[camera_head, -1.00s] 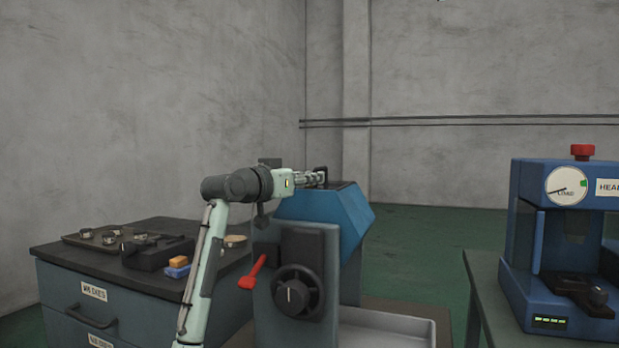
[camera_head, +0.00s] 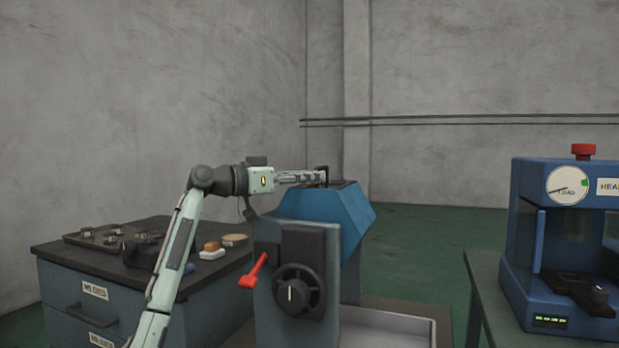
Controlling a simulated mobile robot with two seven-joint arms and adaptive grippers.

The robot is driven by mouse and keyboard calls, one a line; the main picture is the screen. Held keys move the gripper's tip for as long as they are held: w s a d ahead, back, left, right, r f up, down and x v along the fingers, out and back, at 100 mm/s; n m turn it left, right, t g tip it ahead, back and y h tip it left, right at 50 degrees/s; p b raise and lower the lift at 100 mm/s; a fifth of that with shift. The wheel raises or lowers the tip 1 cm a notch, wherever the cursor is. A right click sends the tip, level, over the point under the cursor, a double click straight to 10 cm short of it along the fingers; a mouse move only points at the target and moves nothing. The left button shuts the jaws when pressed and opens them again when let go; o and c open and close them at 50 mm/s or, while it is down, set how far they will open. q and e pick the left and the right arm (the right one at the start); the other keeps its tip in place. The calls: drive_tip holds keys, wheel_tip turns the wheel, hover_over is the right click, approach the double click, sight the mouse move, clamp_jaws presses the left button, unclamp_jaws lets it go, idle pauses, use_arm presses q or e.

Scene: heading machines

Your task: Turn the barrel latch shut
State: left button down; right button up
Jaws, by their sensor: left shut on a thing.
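The heading machine (camera_head: 325,212) has a blue faceted hood over a grey front. On the hood's dark top stands a small black upright handle (camera_head: 323,171). My left gripper (camera_head: 317,177) reaches in from the left above the hood and is shut at this handle; its fingertips are small and partly overlap it. I cannot tell whether this handle is the barrel latch. A red lever (camera_head: 254,270) hangs tilted down to the left on the machine's front, beside a black round knob (camera_head: 297,291). My right gripper is out of view.
A drawer cabinet (camera_head: 60,268) at left carries a tray (camera_head: 77,238) of rings, a dark fixture (camera_head: 138,250) and small blocks (camera_head: 211,250). A light tray (camera_head: 400,326) lies right of the machine. A blue press (camera_head: 530,262) stands on a table at right.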

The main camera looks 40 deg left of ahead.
use_arm(q)
drive_tip(key=shift+f, duration=0.15)
drive_tip(key=c, duration=1.3)
unclamp_jaws()
drive_tip(key=shift+o, duration=0.2)
drive_tip(key=v, duration=1.2)
